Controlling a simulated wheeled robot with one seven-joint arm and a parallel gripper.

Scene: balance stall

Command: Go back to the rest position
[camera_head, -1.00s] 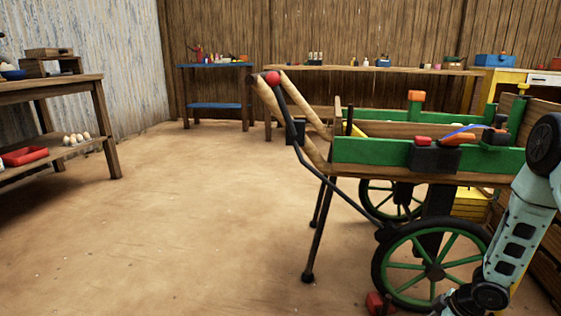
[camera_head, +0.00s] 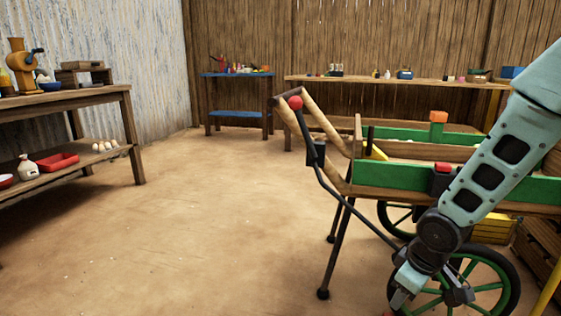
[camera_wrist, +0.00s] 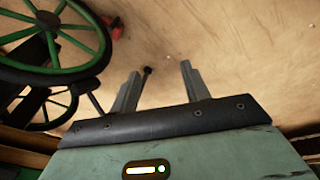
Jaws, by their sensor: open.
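My gripper shows in the wrist view (camera_wrist: 157,85) with its two fingers spread apart and nothing between them. In the head view my arm reaches down from the upper right, in front of the green-sided cart (camera_head: 392,178). The gripper end (camera_head: 400,300) is low, beside the cart's near wheel (camera_head: 508,283), and is partly cut off by the bottom edge. In the wrist view the green-spoked wheel (camera_wrist: 95,38) is at the upper left, apart from the fingers.
A red object (camera_wrist: 114,27) lies on the floor near the wheel. A wooden shelf table (camera_head: 110,97) stands at the left. A blue table (camera_head: 235,112) and a long wooden bench (camera_head: 350,81) stand at the back. The floor (camera_head: 200,220) left of the cart is clear.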

